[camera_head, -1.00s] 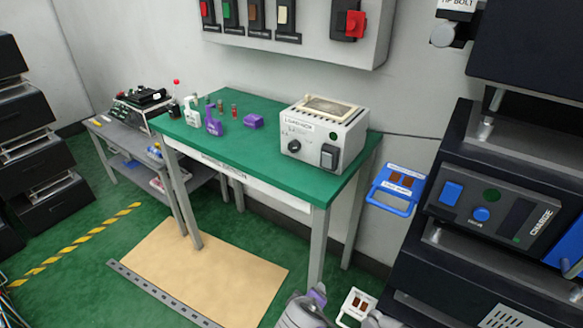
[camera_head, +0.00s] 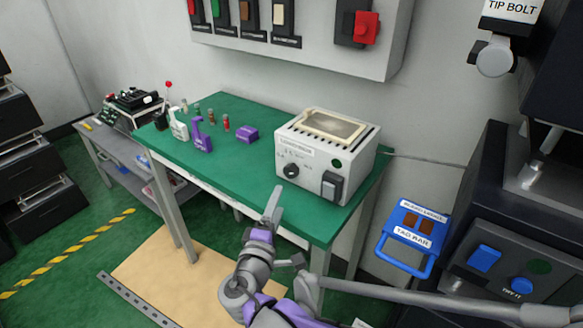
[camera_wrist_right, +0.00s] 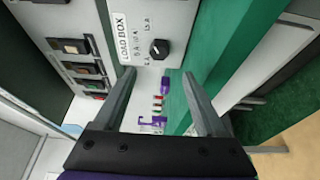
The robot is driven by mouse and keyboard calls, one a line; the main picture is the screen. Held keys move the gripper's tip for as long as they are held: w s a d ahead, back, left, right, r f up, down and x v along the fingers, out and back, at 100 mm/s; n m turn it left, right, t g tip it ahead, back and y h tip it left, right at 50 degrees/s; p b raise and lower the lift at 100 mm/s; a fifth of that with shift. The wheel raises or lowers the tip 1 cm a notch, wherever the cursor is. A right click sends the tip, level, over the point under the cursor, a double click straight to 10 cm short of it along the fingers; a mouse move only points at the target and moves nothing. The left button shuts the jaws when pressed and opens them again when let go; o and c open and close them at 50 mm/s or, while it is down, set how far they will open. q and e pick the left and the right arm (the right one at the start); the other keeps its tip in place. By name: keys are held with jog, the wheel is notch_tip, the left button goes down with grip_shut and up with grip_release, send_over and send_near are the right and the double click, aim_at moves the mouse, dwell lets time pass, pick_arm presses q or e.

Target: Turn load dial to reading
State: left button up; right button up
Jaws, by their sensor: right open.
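The load box (camera_head: 350,160) is a pale box on the green bench, with a black load dial (camera_head: 290,171) low on the left of its front face. In the right wrist view the load dial (camera_wrist_right: 159,49) shows beside small printed scale marks, and the LOAD BOX label is next to it. The dial's exact reading is too small to tell. My right gripper (camera_head: 272,207) is in front of the bench edge, below the dial and apart from it. In the right wrist view the right gripper (camera_wrist_right: 158,76) is open and empty, with the dial beyond its fingertips. My left gripper is not in view.
A black rocker switch (camera_head: 332,187) is right of the dial. A blue tag bar holder (camera_head: 412,236) and dark machine are right.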

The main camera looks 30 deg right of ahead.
aim_at(289, 174)
jog(key=b+x, duration=0.1)
jog(key=x, duration=0.9)
jog(key=shift+w+d+b, duration=0.2)
jog(key=shift+b, duration=0.15)
grip_shut()
